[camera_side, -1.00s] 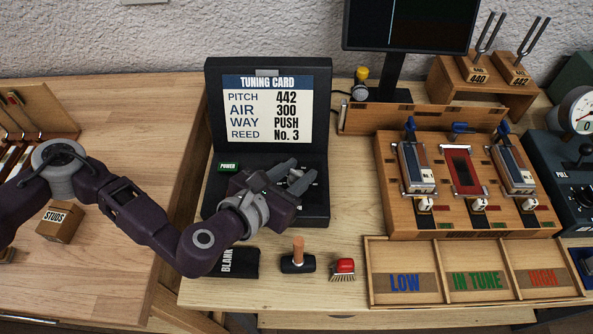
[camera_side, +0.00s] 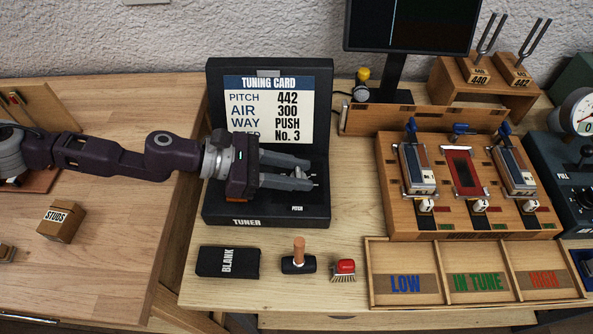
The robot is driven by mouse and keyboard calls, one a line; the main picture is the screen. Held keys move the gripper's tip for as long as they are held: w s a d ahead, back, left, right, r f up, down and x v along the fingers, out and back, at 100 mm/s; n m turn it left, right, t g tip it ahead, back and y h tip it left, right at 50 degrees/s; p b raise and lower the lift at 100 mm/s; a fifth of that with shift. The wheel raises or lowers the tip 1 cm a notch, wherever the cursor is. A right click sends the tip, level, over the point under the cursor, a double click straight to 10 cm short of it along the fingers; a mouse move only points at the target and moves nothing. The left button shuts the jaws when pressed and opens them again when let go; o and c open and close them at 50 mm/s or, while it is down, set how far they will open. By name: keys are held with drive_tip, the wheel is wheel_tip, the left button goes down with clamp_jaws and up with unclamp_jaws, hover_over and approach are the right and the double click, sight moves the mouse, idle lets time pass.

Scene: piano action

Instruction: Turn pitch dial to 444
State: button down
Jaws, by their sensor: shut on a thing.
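The black tuner (camera_side: 245,222) lies open on the bench, with a "PITCH" label (camera_side: 297,208) near its front right. Its raised lid carries a tuning card (camera_side: 262,104) reading pitch 442, air 300, way push and reed No. 3. My gripper (camera_side: 308,177) reaches in from the left, low over the tuner's panel just behind the "PITCH" label. It is shut on the pitch dial, which its fingers mostly hide. The dial's setting cannot be read, and my gripper covers the panel's left part.
In front of the tuner lie a black "BLANK" case (camera_side: 228,262), a wooden-handled tool (camera_side: 299,257) and a red brush (camera_side: 344,268). To the right stand the reed rack (camera_side: 400,215) and the sorting tray (camera_side: 372,270). A monitor (camera_side: 410,25) stands behind.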

drive_tip(key=shift+w+m+g, duration=0.15)
drive_tip(key=shift+m+g, duration=1.35)
drive_tip(key=shift+g, duration=0.5)
drive_tip(key=c, duration=1)
unclamp_jaws()
drive_tip(key=shift+c, duration=0.2)
drive_tip(key=v, duration=0.7)
drive_tip(key=shift+r, duration=0.1)
